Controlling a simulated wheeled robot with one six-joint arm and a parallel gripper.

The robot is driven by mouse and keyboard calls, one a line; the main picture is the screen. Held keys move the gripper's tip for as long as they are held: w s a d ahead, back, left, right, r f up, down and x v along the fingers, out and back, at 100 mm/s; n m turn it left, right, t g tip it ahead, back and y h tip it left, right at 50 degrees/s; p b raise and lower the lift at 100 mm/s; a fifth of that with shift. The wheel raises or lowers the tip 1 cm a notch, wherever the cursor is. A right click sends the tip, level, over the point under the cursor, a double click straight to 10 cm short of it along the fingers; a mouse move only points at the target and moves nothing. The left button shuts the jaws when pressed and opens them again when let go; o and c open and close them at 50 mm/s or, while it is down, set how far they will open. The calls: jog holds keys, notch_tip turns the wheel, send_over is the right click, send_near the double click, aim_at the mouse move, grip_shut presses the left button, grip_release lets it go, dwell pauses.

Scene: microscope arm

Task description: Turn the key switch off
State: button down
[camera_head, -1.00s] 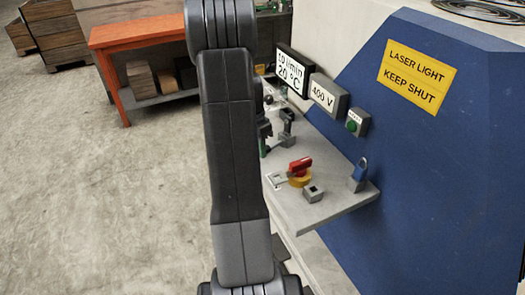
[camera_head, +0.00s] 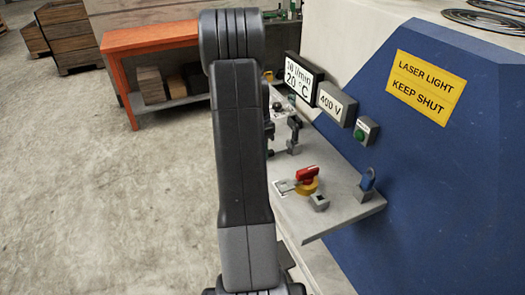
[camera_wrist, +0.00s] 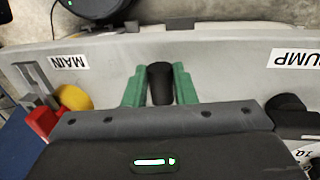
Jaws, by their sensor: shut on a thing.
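My gripper (camera_wrist: 159,90) is in the wrist view, with its two green fingers on either side of a black cylindrical piece (camera_wrist: 160,84). It is shut on this piece, above the grey shelf. I cannot tell for sure whether the piece is the key switch, since its lower part is hidden by my gripper body. No key shape or off mark can be read. In the head view my arm hides the gripper and the held piece.
A red rotary switch (camera_head: 307,175) on a yellow base stands on the grey shelf (camera_head: 312,228), near a blue padlock (camera_head: 368,180). In the wrist view, a MAIN label (camera_wrist: 68,62) is left and a PUMP label (camera_wrist: 296,58) right, with a black knob (camera_wrist: 289,103) below it.

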jog(key=shift+w+r, duration=0.1)
jog(key=c, duration=1.2)
grip_release()
jog(key=r, duration=0.4)
jog(key=w+r, duration=0.1)
jog(key=r, duration=0.4)
jog(key=w+a+r+b, duration=0.1)
jog(key=r, duration=0.3)
jog(key=shift+w+r, duration=0.25)
jog(key=s+f, duration=0.1)
jog(key=f, duration=0.8)
jog(key=s+d+f+p, duration=0.1)
jog(key=f, duration=0.3)
jog(key=shift+s+f, duration=0.3)
jog(key=shift+f, duration=0.05)
